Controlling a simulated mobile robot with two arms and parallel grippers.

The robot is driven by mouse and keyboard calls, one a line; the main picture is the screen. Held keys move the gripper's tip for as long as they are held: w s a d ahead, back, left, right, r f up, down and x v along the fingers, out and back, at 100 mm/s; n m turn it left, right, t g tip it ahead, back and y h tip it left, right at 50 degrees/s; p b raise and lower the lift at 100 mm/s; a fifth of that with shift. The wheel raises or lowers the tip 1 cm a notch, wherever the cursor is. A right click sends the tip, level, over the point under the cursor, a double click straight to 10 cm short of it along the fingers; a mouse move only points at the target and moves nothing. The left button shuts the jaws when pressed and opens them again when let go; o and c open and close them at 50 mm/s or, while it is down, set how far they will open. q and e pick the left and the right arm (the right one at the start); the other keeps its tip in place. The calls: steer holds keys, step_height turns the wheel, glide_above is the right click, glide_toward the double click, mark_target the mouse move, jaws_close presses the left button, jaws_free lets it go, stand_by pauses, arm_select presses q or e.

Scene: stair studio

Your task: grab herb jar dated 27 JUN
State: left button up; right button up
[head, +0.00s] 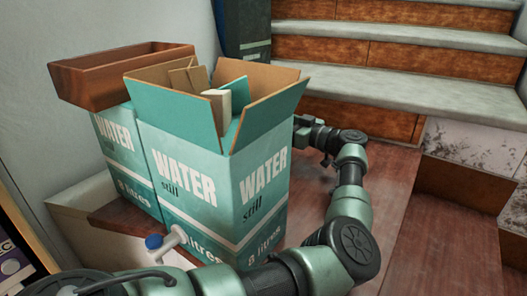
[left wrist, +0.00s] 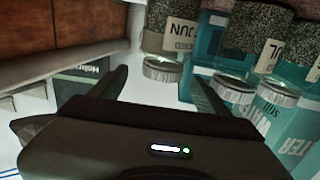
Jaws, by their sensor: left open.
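In the left wrist view the scene is upside down. A glass herb jar (left wrist: 165,30) with green contents and a metal lid has a pale label showing "JUN"; the day is not readable. Its lid lies just beyond and between the fingertips of my open, empty left gripper (left wrist: 158,84). My right gripper is out of view.
Two teal water boxes (head: 205,190) stand on a brown wooden surface (head: 400,230); the nearer has open flaps. A wooden trough (head: 120,75) rests on the farther box. Stairs (head: 400,90) rise behind. A dark book-like item (left wrist: 85,80) lies left of the fingers.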

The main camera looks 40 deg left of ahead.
arm_select(q)
steer(key=a, duration=0.3)
steer(key=a+b, duration=0.1)
steer(key=a, duration=0.1)
steer(key=shift+s+f, duration=0.15)
steer(key=shift+s, duration=0.1)
steer(key=shift+a, duration=1.4)
jaws_close()
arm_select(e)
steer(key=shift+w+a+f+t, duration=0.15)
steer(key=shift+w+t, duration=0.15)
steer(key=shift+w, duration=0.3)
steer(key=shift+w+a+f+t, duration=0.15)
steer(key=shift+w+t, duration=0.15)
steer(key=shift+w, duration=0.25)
